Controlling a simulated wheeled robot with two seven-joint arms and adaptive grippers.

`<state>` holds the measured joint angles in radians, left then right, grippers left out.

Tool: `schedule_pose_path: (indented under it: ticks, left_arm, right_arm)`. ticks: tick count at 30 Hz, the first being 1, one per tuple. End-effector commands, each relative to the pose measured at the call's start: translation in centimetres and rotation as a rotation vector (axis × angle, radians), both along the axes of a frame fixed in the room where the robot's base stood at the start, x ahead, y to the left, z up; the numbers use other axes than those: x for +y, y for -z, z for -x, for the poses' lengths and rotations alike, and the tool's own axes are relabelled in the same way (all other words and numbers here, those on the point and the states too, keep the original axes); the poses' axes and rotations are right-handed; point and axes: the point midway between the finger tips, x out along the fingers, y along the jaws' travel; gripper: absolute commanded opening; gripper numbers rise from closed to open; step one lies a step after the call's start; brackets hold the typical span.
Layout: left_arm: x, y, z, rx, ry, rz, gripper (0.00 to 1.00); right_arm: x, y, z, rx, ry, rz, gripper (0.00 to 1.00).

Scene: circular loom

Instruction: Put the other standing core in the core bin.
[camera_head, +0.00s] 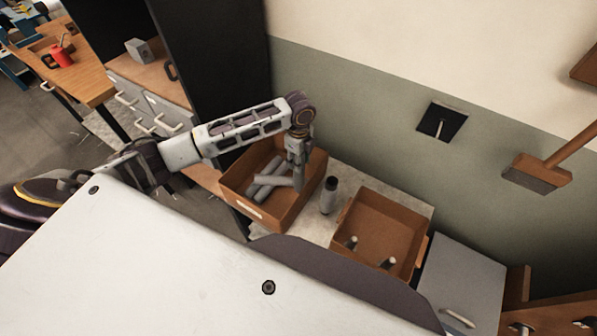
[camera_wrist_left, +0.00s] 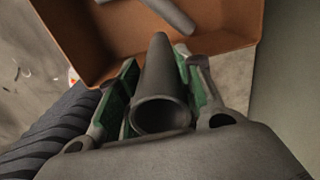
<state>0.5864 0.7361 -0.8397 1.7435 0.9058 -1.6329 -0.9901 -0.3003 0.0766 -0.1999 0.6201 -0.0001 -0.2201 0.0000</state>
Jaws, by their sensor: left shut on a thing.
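My left gripper (camera_head: 297,160) reaches over the brown core bin (camera_head: 235,205) from its right rear side. In the left wrist view the left gripper (camera_wrist_left: 160,95) is shut on a grey hollow core (camera_wrist_left: 160,75), held between its green pads with an open end toward the camera. The held core points toward the bin (camera_wrist_left: 115,62), which fills the top of that view. Several grey cores (camera_head: 268,181) lie inside the bin, and one lying core (camera_wrist_left: 170,15) shows beyond the held one. In the head view the gripper mostly hides the held core. My right gripper is not in view.
A grey upright cylinder with a dark top (camera_head: 328,197) stands on the table just right of the bin. A second brown bin (camera_head: 408,217) with small pale-topped pieces stands further right. A dark cabinet panel (camera_head: 215,60) rises behind my left arm.

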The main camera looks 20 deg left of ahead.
Motion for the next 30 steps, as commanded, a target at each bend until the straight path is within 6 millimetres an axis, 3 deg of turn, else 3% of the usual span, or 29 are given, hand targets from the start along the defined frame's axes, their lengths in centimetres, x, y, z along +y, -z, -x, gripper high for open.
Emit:
schedule_pose_path:
  ticks: [7, 22, 30]
  left_arm:
    - [0.0, 3.2, 0.0, 0.001, 0.000, 0.000, 0.00]
    - [0.0, 4.0, 0.0, 0.000, -0.001, 0.000, 0.00]
    - [0.0, 6.5, 0.0, 0.001, -0.002, 0.000, 0.00]
  right_arm:
    - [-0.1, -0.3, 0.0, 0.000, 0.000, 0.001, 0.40]
    - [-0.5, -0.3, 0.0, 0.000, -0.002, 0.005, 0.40]
    - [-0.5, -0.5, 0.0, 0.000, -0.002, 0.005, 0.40]
